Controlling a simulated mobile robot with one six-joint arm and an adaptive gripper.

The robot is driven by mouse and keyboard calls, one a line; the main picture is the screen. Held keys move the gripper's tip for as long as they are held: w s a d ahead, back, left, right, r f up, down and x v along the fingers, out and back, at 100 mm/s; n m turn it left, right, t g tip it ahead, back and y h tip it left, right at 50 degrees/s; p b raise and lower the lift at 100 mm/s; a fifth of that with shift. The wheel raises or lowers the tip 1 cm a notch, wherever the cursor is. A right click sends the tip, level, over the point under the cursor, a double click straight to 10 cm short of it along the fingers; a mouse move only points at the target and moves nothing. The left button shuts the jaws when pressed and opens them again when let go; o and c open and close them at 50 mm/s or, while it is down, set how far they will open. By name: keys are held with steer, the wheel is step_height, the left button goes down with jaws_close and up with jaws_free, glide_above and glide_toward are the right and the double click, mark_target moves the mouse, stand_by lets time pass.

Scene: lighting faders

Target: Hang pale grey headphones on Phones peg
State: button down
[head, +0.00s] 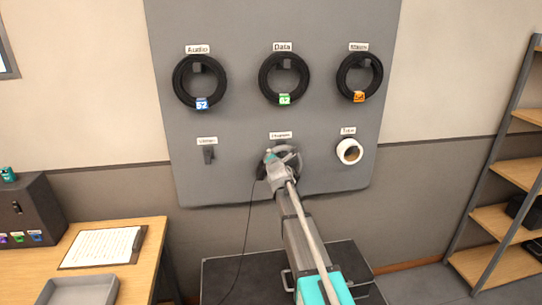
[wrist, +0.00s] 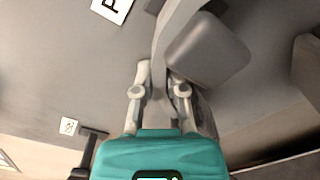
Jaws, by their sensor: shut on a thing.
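The pale grey headphones (head: 294,155) are at the lower middle of the grey pegboard, under a small label (head: 280,135) that seems to read Phones. My gripper (head: 273,160) is shut on the headband, from in front of the board. In the wrist view the two fingers (wrist: 159,80) close on the pale band (wrist: 163,38), and a grey ear cup (wrist: 208,54) shows to their right. A label starting with P (wrist: 112,7) is at the top. The Phones peg is hidden behind the headphones and gripper. I cannot tell if the band rests on it.
An empty dark peg (head: 208,154) is to the left and a white tape roll (head: 349,151) to the right. Black cable coils (head: 285,79) hang above. A thin dark cord (head: 246,235) hangs beside my arm. A desk (head: 145,240) stands left, shelves (head: 495,220) right.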

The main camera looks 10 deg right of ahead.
stand_by(0.4)
steer(key=c, duration=0.6)
jaws_free()
steer(key=shift+s, duration=0.15)
steer(key=s, duration=1.1)
steer(key=shift+s, duration=0.35)
